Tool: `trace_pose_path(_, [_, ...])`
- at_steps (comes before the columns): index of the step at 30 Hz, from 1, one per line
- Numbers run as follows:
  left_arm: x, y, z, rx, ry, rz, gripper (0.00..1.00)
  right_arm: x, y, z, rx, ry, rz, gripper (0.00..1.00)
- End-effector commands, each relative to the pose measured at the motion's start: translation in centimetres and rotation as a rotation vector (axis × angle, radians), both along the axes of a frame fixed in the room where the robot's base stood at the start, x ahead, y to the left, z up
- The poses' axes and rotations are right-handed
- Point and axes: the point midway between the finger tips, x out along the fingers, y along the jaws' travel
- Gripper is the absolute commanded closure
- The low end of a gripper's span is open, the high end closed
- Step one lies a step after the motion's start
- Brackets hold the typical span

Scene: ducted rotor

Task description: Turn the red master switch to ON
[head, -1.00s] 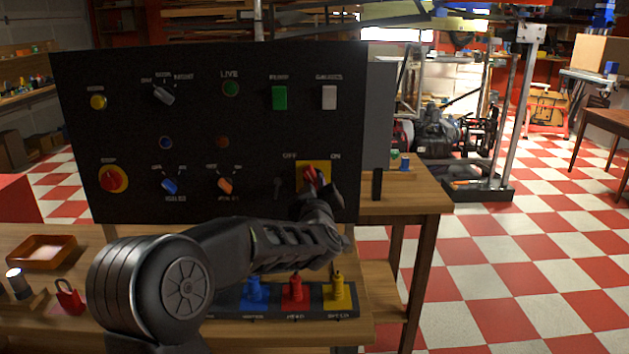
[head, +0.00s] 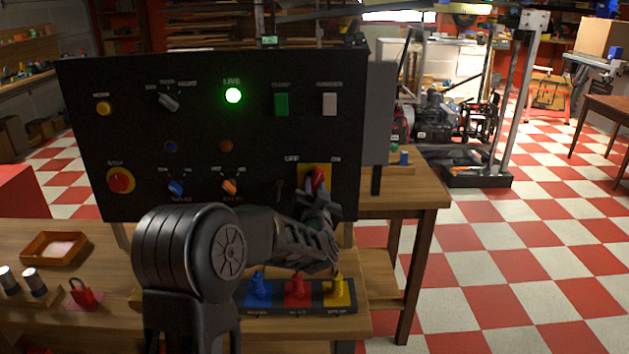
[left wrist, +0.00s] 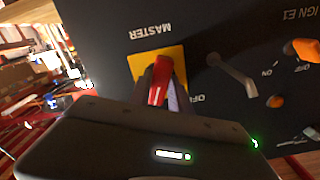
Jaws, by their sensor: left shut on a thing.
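The red master switch (head: 318,180) sits on a yellow plate (head: 306,172) at the lower right of the black panel, between the OFF and ON labels. In the head view its handle leans toward the ON side. It also shows in the left wrist view (left wrist: 160,82), on the yellow plate under the MASTER label. My left gripper (head: 318,194) is at the switch and shut on its handle; its fingers partly hide the lower part. The green LIVE lamp (head: 233,96) on the panel is lit. My right gripper is not in view.
The panel (head: 130,80) also carries a red STOP button (head: 121,180), blue and orange knobs and rocker switches. Blue, red and yellow plugs stand on a strip (head: 298,290) below my left arm. A tray (head: 54,248) and red padlock (head: 82,292) lie at left.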

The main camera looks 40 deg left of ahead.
Motion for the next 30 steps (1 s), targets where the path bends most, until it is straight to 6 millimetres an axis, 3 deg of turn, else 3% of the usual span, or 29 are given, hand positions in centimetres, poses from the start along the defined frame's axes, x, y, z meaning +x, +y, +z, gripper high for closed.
trace_pose_path(13, [0.0,0.0,0.1,0.249,0.193,-0.001,1.00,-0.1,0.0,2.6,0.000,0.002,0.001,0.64])
trace_pose_path(30, [-0.1,0.0,-0.1,0.298,0.230,-0.001,1.00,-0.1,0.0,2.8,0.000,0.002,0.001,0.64])
